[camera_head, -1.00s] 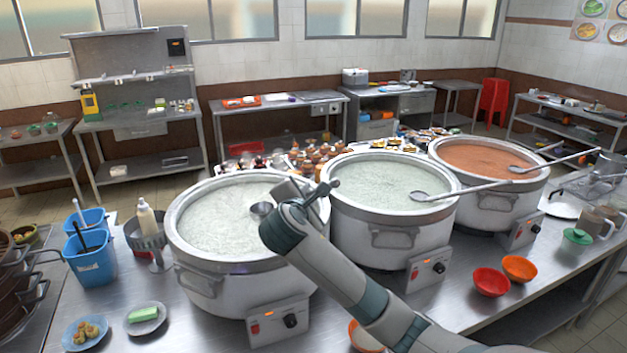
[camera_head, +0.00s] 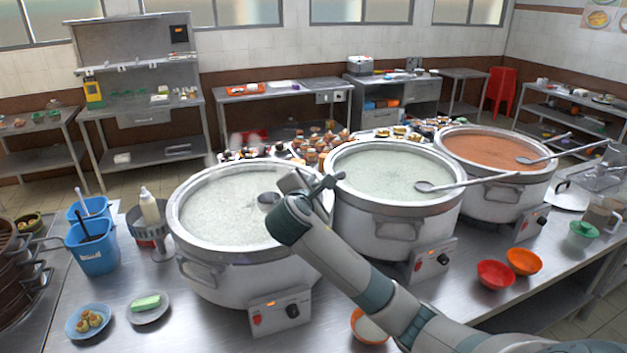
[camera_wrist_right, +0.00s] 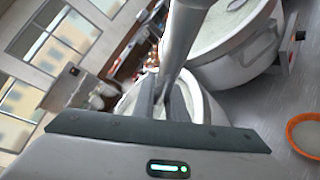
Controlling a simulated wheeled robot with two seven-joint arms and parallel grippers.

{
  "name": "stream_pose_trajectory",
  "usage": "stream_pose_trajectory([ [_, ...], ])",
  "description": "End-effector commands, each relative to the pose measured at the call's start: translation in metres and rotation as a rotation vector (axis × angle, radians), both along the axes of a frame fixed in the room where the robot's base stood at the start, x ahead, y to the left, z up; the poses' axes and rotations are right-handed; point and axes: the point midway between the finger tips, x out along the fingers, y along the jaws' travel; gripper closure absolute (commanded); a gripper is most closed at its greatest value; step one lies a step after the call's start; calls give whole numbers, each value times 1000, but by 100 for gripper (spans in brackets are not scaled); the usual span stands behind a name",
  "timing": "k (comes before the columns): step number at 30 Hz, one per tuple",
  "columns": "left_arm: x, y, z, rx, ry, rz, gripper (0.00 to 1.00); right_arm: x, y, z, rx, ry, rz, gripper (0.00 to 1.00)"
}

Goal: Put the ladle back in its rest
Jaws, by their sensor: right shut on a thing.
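My right gripper (camera_head: 297,186) is above the right side of the left stockpot (camera_head: 192,256), which holds pale congee. Whether the bowl touches the congee I cannot tell. In the right wrist view the grey handle (camera_wrist_right: 186,38) rises from between the fingers (camera_wrist_right: 164,97). My left gripper is not in view. I cannot make out which thing is the ladle's rest.
Middle (camera_head: 385,212) and right stockpots (camera_head: 490,201) stand close by, each with a ladle across its rim. Left of the left pot are a metal holder (camera_head: 152,235), a squeeze bottle (camera_head: 149,206) and blue buckets (camera_head: 93,255). Red (camera_head: 495,275) and orange bowls (camera_head: 524,261) sit front right.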

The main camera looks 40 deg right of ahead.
Motion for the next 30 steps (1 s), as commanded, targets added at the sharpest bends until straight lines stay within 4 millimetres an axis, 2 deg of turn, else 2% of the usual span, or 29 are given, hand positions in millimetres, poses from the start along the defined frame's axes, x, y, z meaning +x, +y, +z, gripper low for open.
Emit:
stream_pose_trajectory([
  [3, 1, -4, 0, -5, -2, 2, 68, 0, 0, -11, 0, 1, 0, 100],
  [18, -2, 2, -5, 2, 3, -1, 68, 0, 0, -62, 1, 0, 1, 100],
  [30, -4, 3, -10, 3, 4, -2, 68, 0, 0, -83, 0, -1, 0, 100],
])
